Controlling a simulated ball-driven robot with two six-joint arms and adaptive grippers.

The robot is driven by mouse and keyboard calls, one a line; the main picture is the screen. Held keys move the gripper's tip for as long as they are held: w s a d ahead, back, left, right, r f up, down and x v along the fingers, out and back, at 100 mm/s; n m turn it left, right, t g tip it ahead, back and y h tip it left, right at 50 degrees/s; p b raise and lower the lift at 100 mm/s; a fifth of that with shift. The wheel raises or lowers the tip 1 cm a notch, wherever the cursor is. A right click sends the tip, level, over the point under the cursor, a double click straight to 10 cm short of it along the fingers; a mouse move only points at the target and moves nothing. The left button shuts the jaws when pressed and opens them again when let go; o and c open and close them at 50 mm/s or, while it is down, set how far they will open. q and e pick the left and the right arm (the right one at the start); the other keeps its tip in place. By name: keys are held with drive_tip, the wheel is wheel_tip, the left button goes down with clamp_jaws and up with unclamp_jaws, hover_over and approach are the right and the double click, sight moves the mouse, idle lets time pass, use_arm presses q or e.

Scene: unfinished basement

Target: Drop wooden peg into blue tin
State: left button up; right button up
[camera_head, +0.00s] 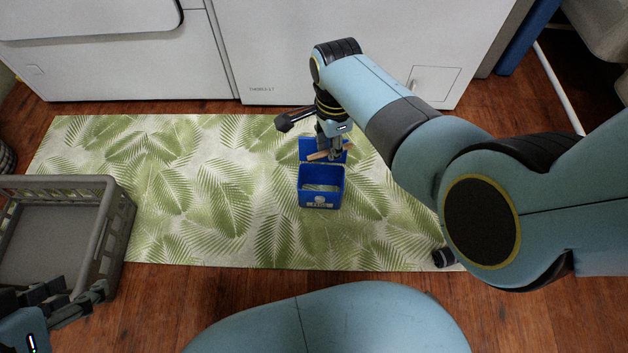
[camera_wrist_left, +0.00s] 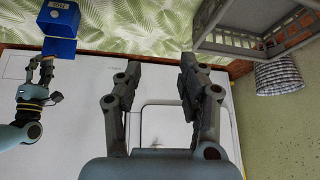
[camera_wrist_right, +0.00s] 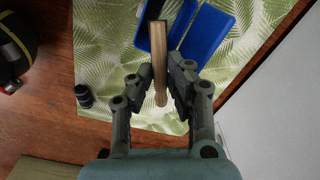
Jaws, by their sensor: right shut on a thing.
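The blue tin (camera_head: 320,199) stands on the leaf-patterned mat with its lid open at the back. It also shows in the left wrist view (camera_wrist_left: 60,22) and the right wrist view (camera_wrist_right: 207,38). My right gripper (camera_head: 326,149) is over the rear of the tin, near the raised lid. It is shut on the wooden peg (camera_wrist_right: 160,60), a light brown stick that also shows in the head view (camera_head: 318,156). In the right wrist view the peg overlaps the tin's body. My left gripper (camera_wrist_left: 160,63) is open and empty, at the lower left beside the crate.
A grey plastic crate (camera_head: 118,220) stands at the left edge of the mat (camera_head: 220,245). White appliances (camera_head: 100,70) line the back. A small black cylinder (camera_head: 443,257) is at the mat's right front. The mat between crate and tin is clear.

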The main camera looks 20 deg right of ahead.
wheel_tip(320, 180, down, 3)
drive_tip(key=shift+s+r+b, duration=0.1)
drive_tip(key=shift+r+b, duration=0.1)
drive_tip(key=shift+b, duration=0.7)
drive_tip(key=shift+f+b, duration=0.3)
drive_tip(key=shift+f, duration=0.05)
use_arm(q)
drive_tip(key=shift+d+f+t+b, duration=0.15)
drive_tip(key=shift+f+t+b, duration=0.25)
drive_tip(key=shift+t, duration=0.7)
drive_tip(key=shift+d+f+t+b, duration=0.1)
drive_tip(key=shift+f+t+b, duration=0.35)
drive_tip(key=shift+t, duration=0.65)
drive_tip(key=shift+d+f+t+b, duration=0.2)
drive_tip(key=shift+f+t, duration=0.35)
drive_tip(key=shift+t, duration=0.55)
use_arm(e)
drive_tip(key=shift+f, duration=1.15)
drive_tip(key=o, duration=0.8)
drive_tip(key=shift+o, duration=0.2)
